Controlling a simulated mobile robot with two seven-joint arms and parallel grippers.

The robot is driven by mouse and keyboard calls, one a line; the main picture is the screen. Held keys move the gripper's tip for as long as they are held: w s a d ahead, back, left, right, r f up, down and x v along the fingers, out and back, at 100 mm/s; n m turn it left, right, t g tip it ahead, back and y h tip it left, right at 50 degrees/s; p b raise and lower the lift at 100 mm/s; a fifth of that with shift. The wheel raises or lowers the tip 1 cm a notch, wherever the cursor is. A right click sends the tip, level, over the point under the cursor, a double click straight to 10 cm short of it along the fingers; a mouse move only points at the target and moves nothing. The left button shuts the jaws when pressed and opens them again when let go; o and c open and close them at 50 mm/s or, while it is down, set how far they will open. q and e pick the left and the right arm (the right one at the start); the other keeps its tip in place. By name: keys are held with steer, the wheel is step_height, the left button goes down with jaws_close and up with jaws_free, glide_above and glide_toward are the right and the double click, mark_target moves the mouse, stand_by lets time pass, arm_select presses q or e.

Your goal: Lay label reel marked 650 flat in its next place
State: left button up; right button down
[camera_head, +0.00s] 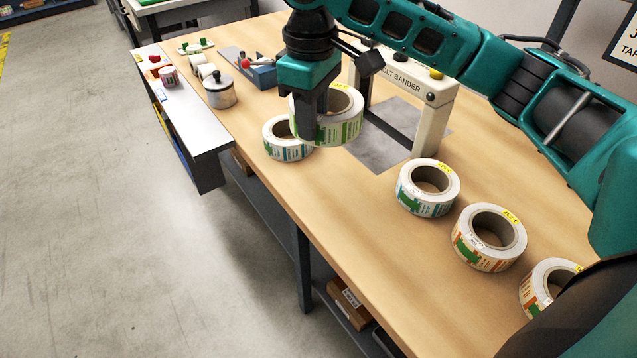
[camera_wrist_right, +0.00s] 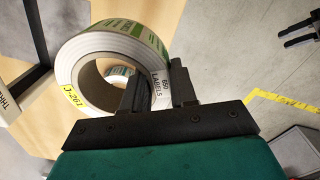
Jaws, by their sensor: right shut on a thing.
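My right gripper (camera_head: 312,125) is shut on the wall of a white label reel (camera_head: 345,128) with green print, one finger in its hole. The right wrist view shows this reel (camera_wrist_right: 78,52) with "650 LABELS" on its face and a yellow J-261 tag. It is held above the table, and its underside is hidden in the head view. Another reel (camera_head: 280,150) lies flat on the table, just left of and partly behind the held one. A dark two-pronged gripper at the right edge of the right wrist view, seemingly my left gripper (camera_wrist_right: 296,29), looks open and empty.
A white bander frame (camera_head: 432,115) stands behind on a grey plate (camera_head: 372,152). A metal pot (camera_head: 220,95) stands left.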

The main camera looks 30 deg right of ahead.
steer(key=shift+w+d+r+n, duration=0.15)
steer(key=shift+w+r+n, duration=0.05)
steer(key=shift+r+n, duration=0.35)
steer(key=shift+w+d+r+n, duration=0.1)
steer(key=shift+w+r+n, duration=0.05)
steer(key=shift+r+n, duration=0.4)
steer(key=shift+n, duration=0.6)
steer(key=f+b, duration=0.1)
steer(key=f, duration=1.8)
steer(key=shift+w+d+f+b, duration=0.1)
steer(key=shift+w+d+b, duration=0.1)
steer(key=shift+b, duration=0.2)
arm_select(q)
steer(key=shift+s+f, duration=0.25)
steer(key=shift+f, duration=0.75)
arm_select(e)
steer(key=c, duration=0.9)
jaws_free()
steer(key=shift+f, duration=0.1)
